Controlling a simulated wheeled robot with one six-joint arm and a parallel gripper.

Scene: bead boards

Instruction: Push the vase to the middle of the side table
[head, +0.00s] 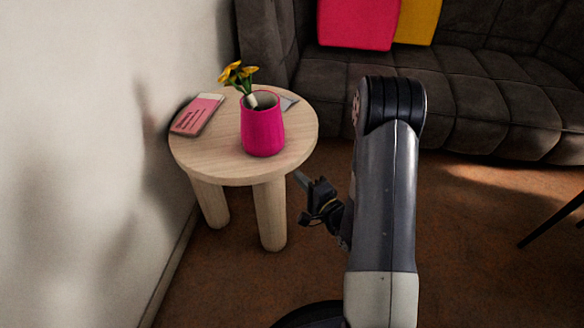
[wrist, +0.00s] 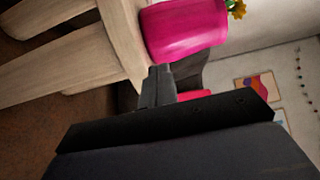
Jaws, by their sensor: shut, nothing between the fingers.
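A bright pink vase (head: 263,128) with yellow flowers stands upright on the round wooden side table (head: 215,160), off-centre toward the front right edge. In the wrist view the vase (wrist: 185,28) appears turned on its side, just beyond the fingertips. The side table (wrist: 126,42) is at upper left there. My gripper (head: 300,178) is shut and empty, beside the table's right front edge, apart from the vase. Its closed fingers also show in the wrist view (wrist: 159,74). The vase's far side is hidden.
A pink book or notebook (head: 197,115) lies at the table's left. A grey flat item (head: 289,102) is partly hidden behind the vase. A white wall (head: 80,130) stands close on the left, and a dark sofa (head: 480,100) with cushions is behind.

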